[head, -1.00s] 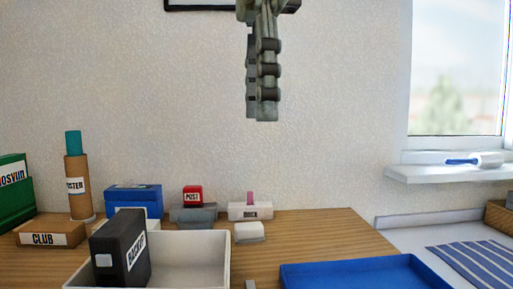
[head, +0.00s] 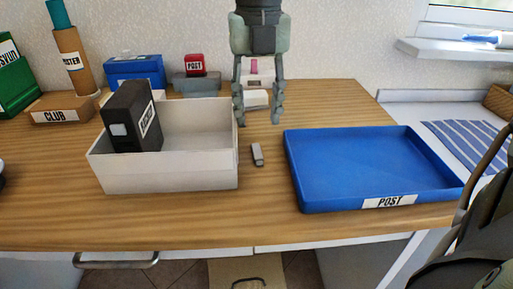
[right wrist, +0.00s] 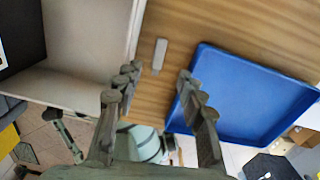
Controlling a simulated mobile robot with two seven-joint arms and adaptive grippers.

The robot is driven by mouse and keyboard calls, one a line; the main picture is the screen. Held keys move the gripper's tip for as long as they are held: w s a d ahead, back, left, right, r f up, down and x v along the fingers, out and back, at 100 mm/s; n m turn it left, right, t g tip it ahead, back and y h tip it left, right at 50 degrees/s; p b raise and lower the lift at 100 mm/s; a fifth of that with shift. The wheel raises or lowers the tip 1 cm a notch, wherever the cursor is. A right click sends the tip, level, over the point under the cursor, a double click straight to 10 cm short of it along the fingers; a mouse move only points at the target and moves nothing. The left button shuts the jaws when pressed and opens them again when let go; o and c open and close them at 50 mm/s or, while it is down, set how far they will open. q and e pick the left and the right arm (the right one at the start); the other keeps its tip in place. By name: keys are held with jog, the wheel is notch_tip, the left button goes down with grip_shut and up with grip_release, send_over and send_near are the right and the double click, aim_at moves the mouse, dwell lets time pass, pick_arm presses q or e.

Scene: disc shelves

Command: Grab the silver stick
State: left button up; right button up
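The silver stick (head: 257,154) is a small grey bar lying on the wooden table, between the white box and the blue tray. It also shows in the right wrist view (right wrist: 159,55), beyond my fingertips. My right gripper (head: 257,122) hangs from the top of the head view, fingers pointing down, above and behind the stick. In the right wrist view its fingers (right wrist: 158,78) are spread apart with nothing between them. My left gripper is not clearly seen in any view.
A white box (head: 205,172) holding a black box (head: 133,118) stands left of the stick. A blue tray (head: 345,165) labelled POST lies to its right. A CLUB box (head: 60,111), a red POST box (head: 195,65) and other items stand at the back. The front table strip is clear.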

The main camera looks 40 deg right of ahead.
aim_at(257, 151)
notch_tip(257, 151, down, 7)
jog(key=shift+f+p, duration=0.1)
jog(key=shift+p, duration=0.3)
pick_arm(q)
jog(key=shift+s+f, duration=0.15)
jog(key=shift+f, duration=0.8)
pick_arm(e)
jog(key=c, duration=0.9)
